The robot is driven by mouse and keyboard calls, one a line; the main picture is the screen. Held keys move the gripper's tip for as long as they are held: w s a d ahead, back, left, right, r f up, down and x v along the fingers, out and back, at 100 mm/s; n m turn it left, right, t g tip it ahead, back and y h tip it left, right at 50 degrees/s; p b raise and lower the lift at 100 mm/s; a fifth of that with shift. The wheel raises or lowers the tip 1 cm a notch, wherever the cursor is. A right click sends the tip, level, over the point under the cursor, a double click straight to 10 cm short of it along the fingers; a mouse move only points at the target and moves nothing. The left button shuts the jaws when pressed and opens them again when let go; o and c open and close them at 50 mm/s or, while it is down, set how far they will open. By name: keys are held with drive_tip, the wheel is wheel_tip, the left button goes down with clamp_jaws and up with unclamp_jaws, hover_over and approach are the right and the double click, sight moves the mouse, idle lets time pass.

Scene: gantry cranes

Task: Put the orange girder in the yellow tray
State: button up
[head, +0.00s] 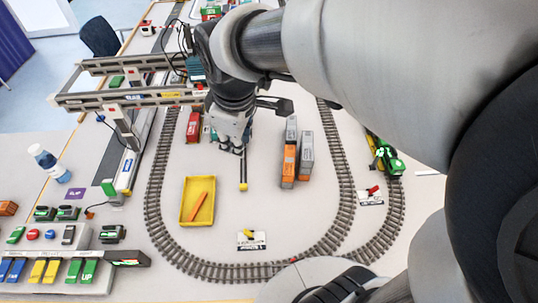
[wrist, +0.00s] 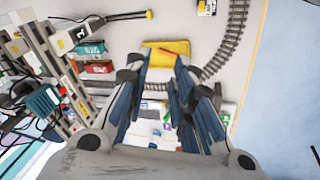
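The yellow tray (head: 189,190) lies on the table inside the track loop, left of centre in the head view. The orange girder (head: 199,206) lies inside it at a slant. In the wrist view the tray (wrist: 181,47) shows beyond my fingertips, with a thin orange strip of the girder (wrist: 166,53) in it. My gripper (head: 231,148) is above the table, up and to the right of the tray in the head view. In the wrist view its two fingers (wrist: 162,72) stand apart with nothing visibly held between them.
A gantry crane (head: 130,95) stands at the left. A black bar with a yellow end (head: 243,172) is beside my gripper. Orange and grey wagons (head: 290,160) stand to the right, a red wagon (head: 194,127) to the left. A control panel (head: 70,262) fills the lower left.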

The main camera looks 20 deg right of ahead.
drive_tip(key=s+d+r+m+t, duration=0.1)
drive_tip(key=s+d+m, duration=0.2)
drive_tip(key=s+m, duration=0.6)
drive_tip(key=s, duration=0.7)
drive_tip(key=shift+r+m, duration=0.2)
drive_tip(key=shift+m, duration=0.2)
